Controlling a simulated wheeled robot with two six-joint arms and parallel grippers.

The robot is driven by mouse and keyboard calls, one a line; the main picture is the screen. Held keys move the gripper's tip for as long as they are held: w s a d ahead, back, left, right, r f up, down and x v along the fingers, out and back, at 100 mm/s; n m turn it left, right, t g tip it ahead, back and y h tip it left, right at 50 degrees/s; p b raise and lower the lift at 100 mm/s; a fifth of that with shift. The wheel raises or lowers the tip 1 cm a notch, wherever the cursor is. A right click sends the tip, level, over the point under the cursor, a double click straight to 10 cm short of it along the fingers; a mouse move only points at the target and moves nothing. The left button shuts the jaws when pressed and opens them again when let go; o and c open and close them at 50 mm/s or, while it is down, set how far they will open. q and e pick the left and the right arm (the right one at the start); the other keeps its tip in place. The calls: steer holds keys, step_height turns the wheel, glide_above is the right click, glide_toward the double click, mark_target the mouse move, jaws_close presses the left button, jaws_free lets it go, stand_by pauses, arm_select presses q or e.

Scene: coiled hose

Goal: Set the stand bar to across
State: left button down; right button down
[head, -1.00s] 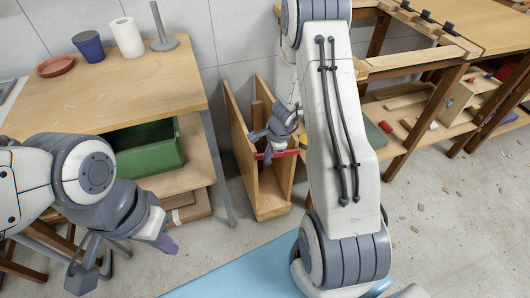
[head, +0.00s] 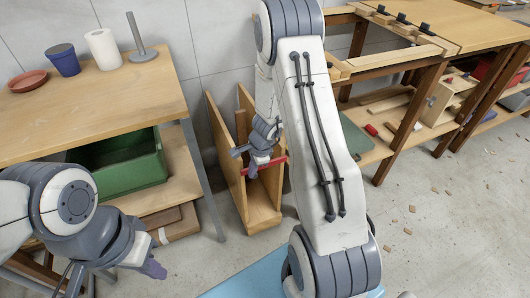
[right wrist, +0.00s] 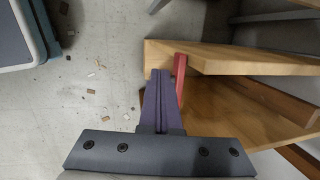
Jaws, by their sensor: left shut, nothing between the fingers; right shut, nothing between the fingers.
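The wooden stand (head: 262,212) is a narrow box with two upright side boards, standing on the floor against the wall. Its red bar (head: 278,161) runs between the two side boards near the front; it also shows in the right wrist view (right wrist: 180,72). My right gripper (head: 252,168) is at the front of the stand, beside the bar. In the right wrist view its purple fingers (right wrist: 158,78) are together and empty, just left of the bar; I cannot tell if they touch it. My left gripper (head: 155,268) is shut, low at the left, away from the stand.
A wooden table (head: 110,98) with a green bin (head: 125,170) on its lower shelf stands left of the stand. A workbench (head: 455,45) is at the right. Wood chips litter the open floor at the right.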

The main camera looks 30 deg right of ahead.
step_height(320, 180, up, 14)
steer(key=s+a+p, duration=0.2)
steer(key=a+p, duration=0.1)
steer(key=p, duration=0.6)
steer(key=s+a+r+n+g+y, duration=0.1)
steer(key=s+a+r+n, duration=0.3)
steer(key=a, duration=0.3)
steer(key=s+a+r+n+y, duration=0.1)
steer(key=s+a+r+n, duration=0.1)
steer(key=a+r+n, duration=0.45)
steer(key=s+a+r+n+g+h, duration=0.1)
steer(key=s+a+r+n, duration=0.2)
steer(key=s+n, duration=0.55)
steer(key=s+a+r+n+h, duration=0.1)
steer(key=s+a+r+n, duration=0.2)
steer(key=s+n, duration=0.5)
step_height(320, 180, up, 18)
steer(key=s+p, duration=0.1)
steer(key=p, duration=1.6)
steer(key=shift+d+f, duration=0.15)
